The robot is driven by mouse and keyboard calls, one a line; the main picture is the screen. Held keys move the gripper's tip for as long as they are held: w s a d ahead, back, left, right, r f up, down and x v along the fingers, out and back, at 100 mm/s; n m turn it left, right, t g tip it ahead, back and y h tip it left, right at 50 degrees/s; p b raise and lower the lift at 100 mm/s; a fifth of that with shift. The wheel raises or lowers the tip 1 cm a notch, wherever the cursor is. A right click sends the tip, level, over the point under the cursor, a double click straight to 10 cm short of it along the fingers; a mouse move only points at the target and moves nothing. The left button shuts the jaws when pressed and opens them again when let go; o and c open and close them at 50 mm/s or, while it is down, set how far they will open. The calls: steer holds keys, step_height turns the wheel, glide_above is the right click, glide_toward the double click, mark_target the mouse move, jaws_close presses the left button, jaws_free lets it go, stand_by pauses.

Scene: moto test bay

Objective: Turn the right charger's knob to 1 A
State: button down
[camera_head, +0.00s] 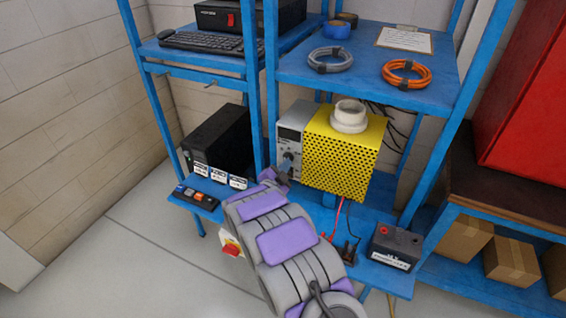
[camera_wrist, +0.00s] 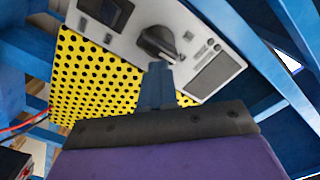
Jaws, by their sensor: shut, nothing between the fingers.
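The charger is a yellow perforated box (camera_head: 343,155) with a grey front panel (camera_head: 291,130), on the lower shelf of the blue rack. In the wrist view its panel (camera_wrist: 204,32) carries a dark knob (camera_wrist: 158,43) beside a small dark display window (camera_wrist: 106,10). My gripper (camera_wrist: 160,72) is shut, with its blue fingertips just below the knob in the picture. I cannot tell whether they touch it. In the head view my gripper (camera_head: 287,163) is in front of the panel's lower part and partly hides the knob area. The knob's scale marks are too small to read.
A black unit (camera_head: 217,140) stands left on the same shelf, with a switch strip (camera_head: 198,197) in front. A battery (camera_head: 396,247) with a red terminal sits at the right. The upper shelf holds a grey cable coil (camera_head: 331,59) and an orange coil (camera_head: 406,74). Blue posts flank the charger.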

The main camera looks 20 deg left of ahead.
steer(key=shift+t, duration=0.4)
steer(key=shift+w+a+r+p, duration=0.15)
steer(key=shift+w+a+r, duration=0.15)
steer(key=shift+r, duration=0.5)
steer(key=shift+w+a+r+p, duration=0.15)
steer(key=shift+a+r, duration=0.25)
steer(key=shift+r, duration=0.4)
steer(key=shift+w+a+r+p, duration=0.15)
steer(key=shift+w+a+r, duration=0.15)
steer(key=shift+r, duration=0.5)
steer(key=shift+a+f, duration=0.1)
steer(key=shift+a, duration=0.1)
steer(key=shift+a+f, duration=0.15)
steer(key=shift+a, duration=0.1)
steer(key=c, duration=1.7)
jaws_free()
steer(key=shift+s+a+f, duration=0.2)
steer(key=shift+s+a, duration=0.1)
steer(key=shift+a, duration=0.45)
steer(key=shift+c, duration=0.2)
steer(key=shift+d+f, duration=0.15)
steer(key=shift+f, duration=0.1)
jaws_close()
steer(key=shift+w+d+f, duration=0.1)
steer(key=shift+w+d, duration=0.05)
steer(key=shift+d, duration=0.2)
steer(key=shift+a+f, duration=0.2)
steer(key=shift+a, duration=0.1)
steer(key=shift+y, duration=0.3)
steer(key=shift+d+f, duration=0.15)
